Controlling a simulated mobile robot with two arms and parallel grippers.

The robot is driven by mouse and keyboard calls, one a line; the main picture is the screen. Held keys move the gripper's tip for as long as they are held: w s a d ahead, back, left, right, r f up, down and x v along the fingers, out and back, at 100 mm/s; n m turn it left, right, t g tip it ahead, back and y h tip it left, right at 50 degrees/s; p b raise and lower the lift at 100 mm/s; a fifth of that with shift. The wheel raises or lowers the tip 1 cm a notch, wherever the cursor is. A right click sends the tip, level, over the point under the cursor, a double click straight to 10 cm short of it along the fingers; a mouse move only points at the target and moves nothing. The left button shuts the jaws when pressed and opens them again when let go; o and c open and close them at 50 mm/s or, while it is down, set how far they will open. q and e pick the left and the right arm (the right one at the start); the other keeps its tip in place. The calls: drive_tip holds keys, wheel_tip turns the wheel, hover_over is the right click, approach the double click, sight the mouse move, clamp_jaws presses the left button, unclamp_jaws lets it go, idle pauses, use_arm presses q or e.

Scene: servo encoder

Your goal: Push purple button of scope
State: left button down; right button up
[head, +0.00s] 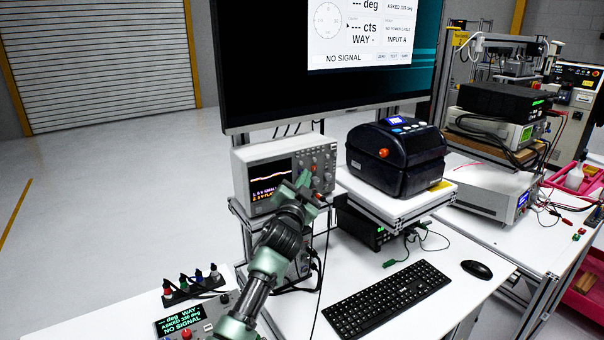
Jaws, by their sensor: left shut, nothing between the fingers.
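The scope (263,153) is a light grey box with a lit screen and a panel of knobs. It stands on a raised shelf left of the middle in the head view. My left gripper (303,180) is shut and empty, with its tip in front of the lower part of the scope's panel, by the right edge of the screen. I cannot tell whether it touches the panel. The purple button is not clearly visible; the gripper covers part of the panel. My right gripper is not in view.
A large monitor (270,75) hangs above and behind the scope. A black label printer (395,158) stands to its right. A keyboard (387,299) and a mouse (476,269) lie on the white desk. A small display box (180,322) and cable plugs are at the lower left.

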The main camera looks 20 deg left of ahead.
use_arm(q)
drive_tip(key=shift+s+d, duration=0.2)
drive_tip(key=shift+d, duration=0.05)
drive_tip(key=s+d, duration=0.3)
drive_tip(key=d, duration=0.1)
drive_tip(key=shift+s+d, duration=0.35)
drive_tip(key=shift+d, duration=0.05)
